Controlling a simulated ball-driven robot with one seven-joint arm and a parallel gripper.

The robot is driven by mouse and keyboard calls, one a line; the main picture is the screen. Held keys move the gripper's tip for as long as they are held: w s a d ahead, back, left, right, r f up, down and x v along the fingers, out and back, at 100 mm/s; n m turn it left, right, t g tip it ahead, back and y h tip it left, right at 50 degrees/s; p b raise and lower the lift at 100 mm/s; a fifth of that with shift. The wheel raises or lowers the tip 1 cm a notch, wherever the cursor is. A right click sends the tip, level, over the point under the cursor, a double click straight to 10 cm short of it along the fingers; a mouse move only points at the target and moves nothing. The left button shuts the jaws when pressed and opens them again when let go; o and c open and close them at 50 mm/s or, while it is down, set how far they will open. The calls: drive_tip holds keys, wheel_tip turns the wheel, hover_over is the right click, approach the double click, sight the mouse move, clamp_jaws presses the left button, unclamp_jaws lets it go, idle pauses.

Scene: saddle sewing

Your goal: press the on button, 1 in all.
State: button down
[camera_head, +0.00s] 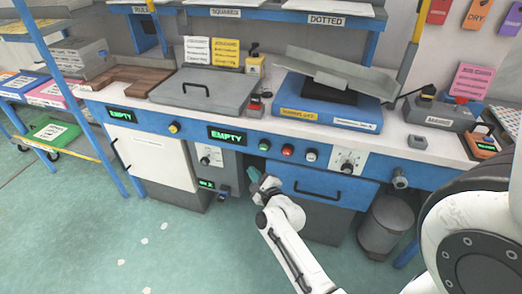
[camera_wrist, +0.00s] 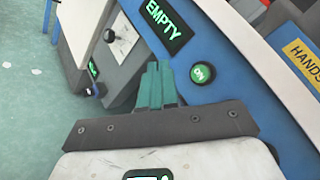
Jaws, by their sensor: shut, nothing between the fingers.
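The on button is a round green button marked "ON" (camera_wrist: 203,73) on the blue front panel of the bench. In the head view it is the green button (camera_head: 264,145), left of a red and a white button. My gripper (camera_wrist: 156,66) has teal fingers held together, with nothing between them. In the wrist view its tips lie left of the green button and apart from it in the picture. In the head view my gripper (camera_head: 254,174) is below the button, in front of the bench. How far the tips are from the panel is hard to tell.
The red button (camera_head: 288,149) and white button (camera_head: 311,155) sit close by on the panel. A green "EMPTY" display (camera_head: 233,134) is left of the green button. A drawer with a black handle (camera_head: 317,190) is below. A grey bin (camera_head: 386,224) stands at right.

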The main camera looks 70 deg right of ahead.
sight(264, 147)
drive_tip(key=d+b, duration=0.8)
drive_tip(key=shift+w+d, duration=0.25)
drive_tip(key=shift+d, duration=0.05)
drive_tip(key=shift+d, duration=0.2)
idle(1.8)
drive_tip(key=shift+d, duration=0.25)
